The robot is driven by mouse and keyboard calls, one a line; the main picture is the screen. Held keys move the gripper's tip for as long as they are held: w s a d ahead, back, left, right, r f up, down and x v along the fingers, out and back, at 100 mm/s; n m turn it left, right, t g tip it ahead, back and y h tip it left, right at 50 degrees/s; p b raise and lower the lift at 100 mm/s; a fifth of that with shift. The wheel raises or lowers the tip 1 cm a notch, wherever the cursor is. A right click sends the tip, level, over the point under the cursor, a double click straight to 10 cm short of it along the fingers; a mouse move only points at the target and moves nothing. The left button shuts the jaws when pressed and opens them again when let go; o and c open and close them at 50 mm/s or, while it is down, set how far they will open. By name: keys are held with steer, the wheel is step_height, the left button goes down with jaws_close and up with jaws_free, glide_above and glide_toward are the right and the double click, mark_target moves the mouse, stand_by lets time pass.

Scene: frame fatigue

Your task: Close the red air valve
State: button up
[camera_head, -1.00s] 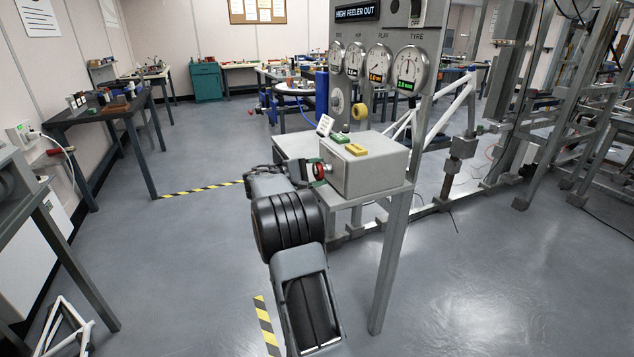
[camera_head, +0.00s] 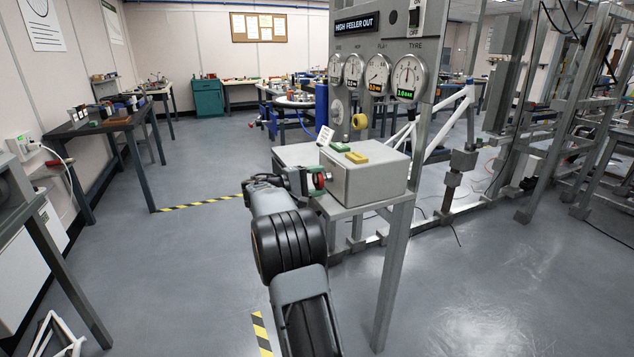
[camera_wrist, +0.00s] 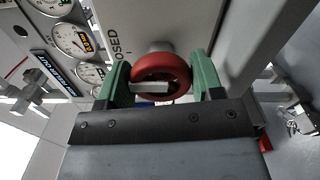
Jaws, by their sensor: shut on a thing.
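The red air valve (camera_wrist: 178,72) is a round red handwheel on the side of a grey box (camera_head: 370,183). It fills the middle of the wrist view, between the green fingers of my gripper (camera_wrist: 163,80). The fingers are shut on the wheel, one on each side of its rim. In the head view the red valve (camera_head: 320,181) shows as a small red patch at the box's left face, partly hidden by my gripper (camera_head: 308,181). The word ending "OSED" is on the box face beside the wheel in the wrist view.
Open floor (camera_head: 190,260) lies to the left.

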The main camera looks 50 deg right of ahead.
steer(key=o, duration=0.9)
steer(key=shift+w+a, duration=0.1)
steer(key=shift+a, duration=0.05)
steer(key=p+v, duration=0.2)
steer(key=v, duration=1.1)
steer(key=shift+w+a+f, duration=0.1)
steer(key=shift+a, duration=0.2)
